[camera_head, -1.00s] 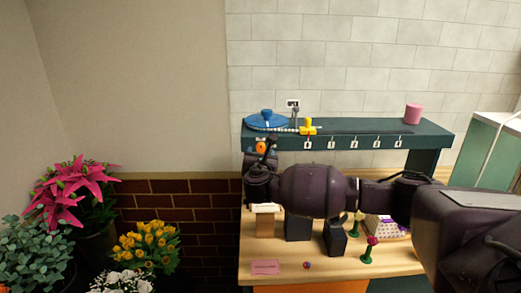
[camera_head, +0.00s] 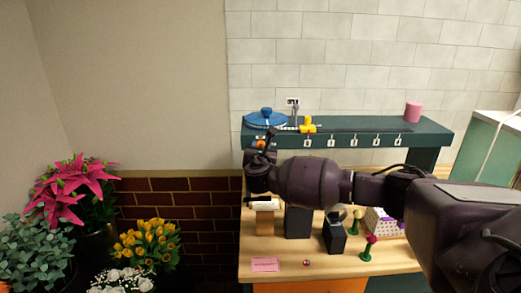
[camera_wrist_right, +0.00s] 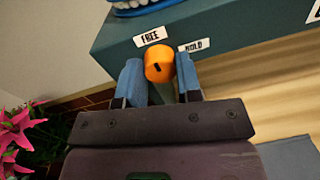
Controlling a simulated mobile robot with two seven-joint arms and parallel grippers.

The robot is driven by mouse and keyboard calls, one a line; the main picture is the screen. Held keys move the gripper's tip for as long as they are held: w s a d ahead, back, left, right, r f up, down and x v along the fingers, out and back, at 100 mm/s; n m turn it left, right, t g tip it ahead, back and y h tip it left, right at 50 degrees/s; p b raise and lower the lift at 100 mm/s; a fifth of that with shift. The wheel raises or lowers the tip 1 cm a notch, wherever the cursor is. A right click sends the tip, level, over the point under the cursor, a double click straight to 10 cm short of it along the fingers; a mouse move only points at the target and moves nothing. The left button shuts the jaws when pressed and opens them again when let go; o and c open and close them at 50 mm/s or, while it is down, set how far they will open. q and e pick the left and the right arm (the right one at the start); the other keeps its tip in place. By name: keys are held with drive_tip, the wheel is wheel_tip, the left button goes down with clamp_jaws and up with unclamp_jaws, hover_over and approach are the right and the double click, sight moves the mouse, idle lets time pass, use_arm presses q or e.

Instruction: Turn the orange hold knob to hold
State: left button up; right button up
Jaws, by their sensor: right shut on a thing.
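The orange hold knob (camera_wrist_right: 159,64) sits on the front face of the teal shelf (camera_wrist_right: 235,25), below a FREE label (camera_wrist_right: 150,35) and a HOLD label (camera_wrist_right: 194,46). A dark mark on the knob points roughly down, tilted slightly. My right gripper (camera_wrist_right: 160,82) is shut on the knob, with one blue finger on each side. In the head view the knob (camera_head: 261,144) is mostly hidden behind my right gripper (camera_head: 262,150). My left gripper is not in view.
A blue round lid (camera_head: 266,118), a yellow piece (camera_head: 308,126) and a pink cylinder (camera_head: 413,113) stand on the shelf. Below, the wooden bench (camera_head: 300,260) holds dark blocks and small flowers. Bouquets (camera_head: 150,245) stand at the left.

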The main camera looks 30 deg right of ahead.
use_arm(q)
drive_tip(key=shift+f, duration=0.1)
use_arm(e)
drive_tip(key=shift+m, duration=0.3)
use_arm(q)
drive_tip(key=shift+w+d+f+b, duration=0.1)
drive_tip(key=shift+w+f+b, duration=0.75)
drive_tip(key=shift+b, duration=1.15)
use_arm(e)
drive_tip(key=shift+m+y, duration=0.6)
drive_tip(key=shift+m, duration=7.7)
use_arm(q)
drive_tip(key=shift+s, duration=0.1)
use_arm(e)
drive_tip(key=o, duration=0.9)
drive_tip(key=shift+o, duration=0.2)
drive_tip(key=shift+s, duration=0.1)
